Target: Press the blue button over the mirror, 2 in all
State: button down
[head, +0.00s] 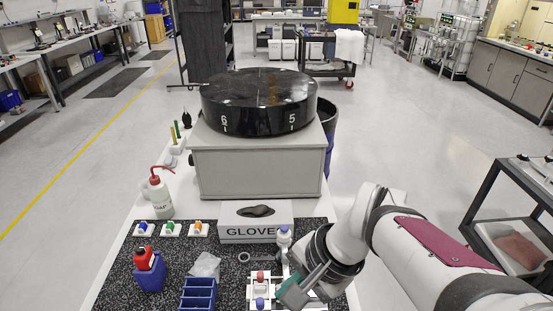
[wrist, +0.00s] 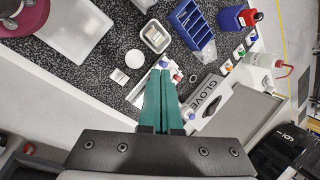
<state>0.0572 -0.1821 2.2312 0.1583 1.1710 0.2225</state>
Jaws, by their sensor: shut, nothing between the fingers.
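A white fixture (head: 285,304) stands at the front of the speckled mat, with a red knob (head: 261,276) and a blue button-like top (head: 260,302). A blue-topped white post (head: 284,236) stands behind it. My gripper (head: 281,291) has teal fingers, shut and empty, just right of the blue top in the head view. In the wrist view my fingertips (wrist: 164,72) partly cover the fixture, and the blue top (wrist: 163,62) shows right at their ends. I cannot tell whether they touch. No mirror face is clearly visible; my gripper and arm hide part of the fixture.
A glove box (head: 236,231) stands behind the fixture. Small blue (head: 143,226), green and orange buttons sit at left, near a wash bottle (head: 160,194). A blue divided bin (head: 198,292) and a red-capped blue bottle (head: 148,272) stand left of the fixture.

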jog(key=w+m+t+y, duration=0.15)
jog(key=w+m, duration=0.25)
jog(key=w, duration=0.9)
jog(key=m+t, duration=0.4)
jog(key=m, duration=0.1)
send_over(284, 228)
jog(key=d, duration=0.1)
jog(key=shift+s+f, duration=0.15)
jog(key=shift+f, duration=0.6)
jog(key=shift+g, duration=0.25)
jog(key=shift+f, duration=4.45)
jog(key=shift+f, duration=0.15)
jog(key=shift+f, duration=0.25)
